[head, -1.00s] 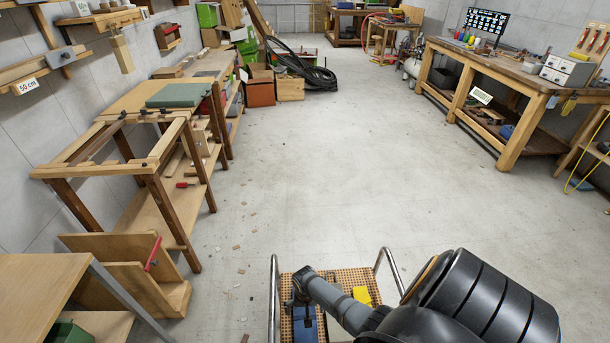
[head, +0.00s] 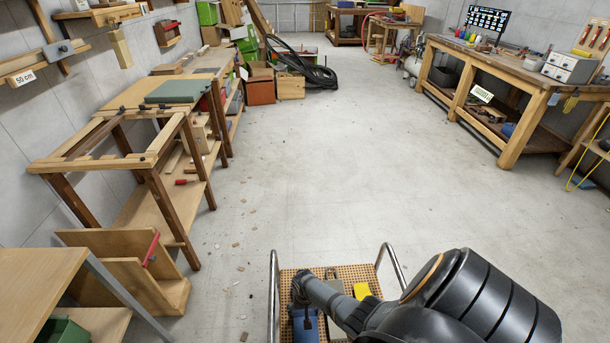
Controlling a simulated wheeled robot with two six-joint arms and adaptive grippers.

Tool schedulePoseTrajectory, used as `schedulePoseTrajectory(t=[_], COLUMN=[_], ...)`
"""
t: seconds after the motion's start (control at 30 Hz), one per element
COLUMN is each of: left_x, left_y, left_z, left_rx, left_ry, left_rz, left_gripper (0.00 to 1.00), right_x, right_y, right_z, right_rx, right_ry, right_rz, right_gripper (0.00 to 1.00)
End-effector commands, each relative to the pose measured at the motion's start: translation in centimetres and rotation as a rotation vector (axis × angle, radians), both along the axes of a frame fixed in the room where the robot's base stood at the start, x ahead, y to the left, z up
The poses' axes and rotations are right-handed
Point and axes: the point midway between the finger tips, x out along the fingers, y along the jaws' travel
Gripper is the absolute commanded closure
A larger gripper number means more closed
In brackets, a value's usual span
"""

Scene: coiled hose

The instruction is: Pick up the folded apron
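A flat, folded-looking green piece (head: 175,91) lies on the wooden bench top at the left; it may be the folded apron, but its material is hard to tell. My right arm comes in from the lower right and reaches left over a wheeled cart. Its dark end (head: 301,289) is above the cart, far from the green piece. Its fingers are too small and dark to read. My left gripper is not in view.
The cart has a perforated tan top (head: 287,296) and metal handles, with a blue item (head: 305,329) and a yellow item (head: 361,291) on it. An open wooden frame (head: 150,160) stands before the bench. The middle floor is clear.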

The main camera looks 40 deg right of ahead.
Motion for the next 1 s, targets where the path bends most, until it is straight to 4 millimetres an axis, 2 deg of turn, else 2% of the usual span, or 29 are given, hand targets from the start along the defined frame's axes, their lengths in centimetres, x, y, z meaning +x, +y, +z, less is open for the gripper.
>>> schedulePoseTrajectory(t=[0.03, 0.1, 0.13, 0.33, 0.43, 0.53, 0.8, 1.0], left_x=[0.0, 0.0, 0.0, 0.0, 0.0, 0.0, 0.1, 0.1], left_y=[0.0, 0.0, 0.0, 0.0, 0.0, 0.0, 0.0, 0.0], left_z=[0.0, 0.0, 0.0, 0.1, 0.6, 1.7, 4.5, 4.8], left_rx=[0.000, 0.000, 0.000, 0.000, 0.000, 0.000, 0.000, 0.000], left_ry=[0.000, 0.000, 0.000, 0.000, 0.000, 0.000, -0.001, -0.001], left_rz=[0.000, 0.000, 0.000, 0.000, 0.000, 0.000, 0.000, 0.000], left_gripper=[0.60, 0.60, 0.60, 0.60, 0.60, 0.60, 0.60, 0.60], right_x=[0.0, 0.0, 0.0, 0.0, 0.0, 0.0, 0.0, 0.0], right_y=[0.0, 0.0, 0.0, 0.0, 0.0, 0.0, 0.0, 0.0], right_z=[0.0, 0.0, 0.0, 0.1, 0.8, 2.4, 8.4, 10.0], right_rx=[0.000, 0.001, 0.001, 0.001, 0.000, 0.000, -0.002, -0.001], right_ry=[0.000, -0.001, -0.001, -0.001, -0.001, -0.001, -0.002, -0.001], right_rz=[0.000, 0.000, 0.000, 0.000, 0.000, 0.000, 0.001, 0.000], right_gripper=[0.49, 0.58, 0.60, 0.60, 0.60, 0.60, 0.60, 0.60])
